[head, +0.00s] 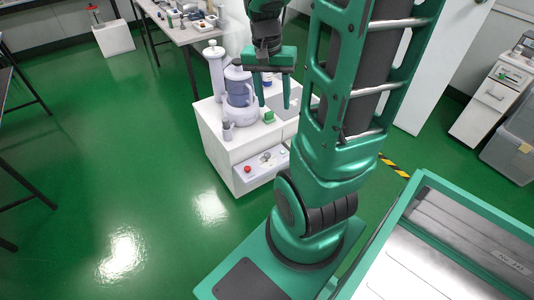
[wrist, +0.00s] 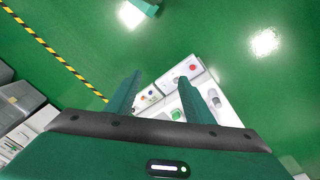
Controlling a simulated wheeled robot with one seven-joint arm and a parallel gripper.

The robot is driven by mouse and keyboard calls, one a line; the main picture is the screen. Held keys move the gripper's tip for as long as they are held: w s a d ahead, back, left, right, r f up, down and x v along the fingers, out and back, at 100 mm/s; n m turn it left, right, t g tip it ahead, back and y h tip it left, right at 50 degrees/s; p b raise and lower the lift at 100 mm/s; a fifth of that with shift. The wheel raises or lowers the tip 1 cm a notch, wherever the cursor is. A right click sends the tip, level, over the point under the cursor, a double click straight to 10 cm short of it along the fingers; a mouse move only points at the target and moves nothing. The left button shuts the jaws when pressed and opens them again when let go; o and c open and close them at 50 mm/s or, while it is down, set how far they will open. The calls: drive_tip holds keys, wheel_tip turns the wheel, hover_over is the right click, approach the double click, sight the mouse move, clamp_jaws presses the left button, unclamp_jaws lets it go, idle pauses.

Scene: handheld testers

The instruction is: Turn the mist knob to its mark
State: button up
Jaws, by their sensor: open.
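A white cabinet (head: 214,137) stands on the floor and carries a humidifier-like device with a blue-grey tank (head: 239,86). Its front control panel (head: 262,172) has a red button (head: 247,169) and a small dark knob (head: 267,157); I cannot read which control is the mist knob or see its mark. The red button also shows in the wrist view (wrist: 193,68). My gripper (head: 273,105) is open and empty, pointing down above the cabinet's right part. In the wrist view, its fingers (wrist: 160,76) spread over the cabinet, apart from the panel controls.
A small green object (head: 268,116) lies on the cabinet top; a white cylinder (head: 215,67) stands behind the tank. A cluttered bench (head: 190,33) is behind. Yellow-black floor tape (head: 394,166) runs to the right. Green floor (head: 120,170) on the left is clear.

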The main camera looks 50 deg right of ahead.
drive_tip(key=w+d+f+m, duration=0.4)
drive_tip(key=w+d+f, duration=0.2)
drive_tip(key=w, duration=0.1)
drive_tip(key=m+y, duration=0.1)
drive_tip(key=m, duration=1.2)
hover_over(267, 154)
wheel_tip(267, 154, down, 32)
drive_tip(key=shift+t, duration=0.3)
wheel_tip(267, 154, down, 12)
drive_tip(key=shift+s+a+r, duration=0.1)
drive_tip(key=shift+s+r, duration=0.05)
drive_tip(key=shift+r, duration=0.05)
drive_tip(key=c, duration=1)
